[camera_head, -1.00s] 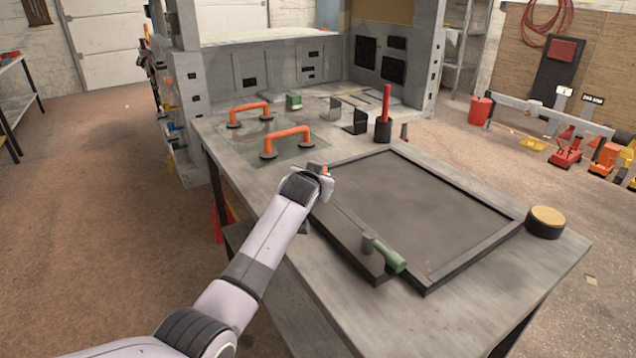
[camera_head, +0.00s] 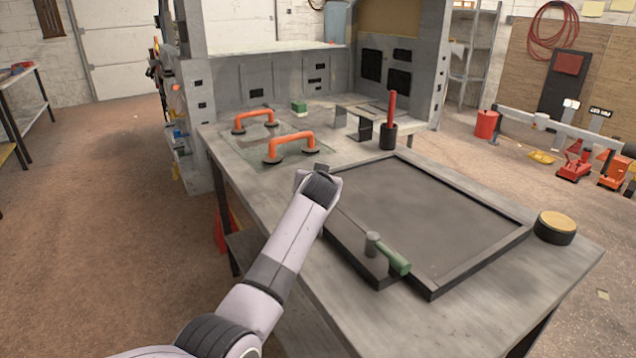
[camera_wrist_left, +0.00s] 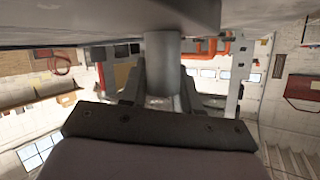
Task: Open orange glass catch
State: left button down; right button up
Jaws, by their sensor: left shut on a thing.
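No orange part of that catch can be made out in the head view; my wrist covers the spot. A second catch, with a green handle (camera_head: 397,262) and a grey post, sits at the frame's front corner. My right gripper is not in view.
Two orange-handled suction lifters (camera_head: 292,146) stand on a glass pane behind the gripper. A black cup (camera_head: 388,137) with a red stick, dark metal brackets and a small green block (camera_head: 299,107) stand farther back. A round yellow-topped puck (camera_head: 556,226) is at right.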

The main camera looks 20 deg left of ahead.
pick_arm(q)
jog(key=shift+d+f, duration=0.25)
jog(key=shift+f, duration=0.05)
jog(key=c, duration=1.1)
grip_release()
jog(key=shift+r, duration=0.1)
jog(key=shift+a+r, duration=0.1)
jog(key=shift+r, duration=0.05)
jog(key=shift+p+v, duration=0.4)
jog(key=shift+v, duration=3.2)
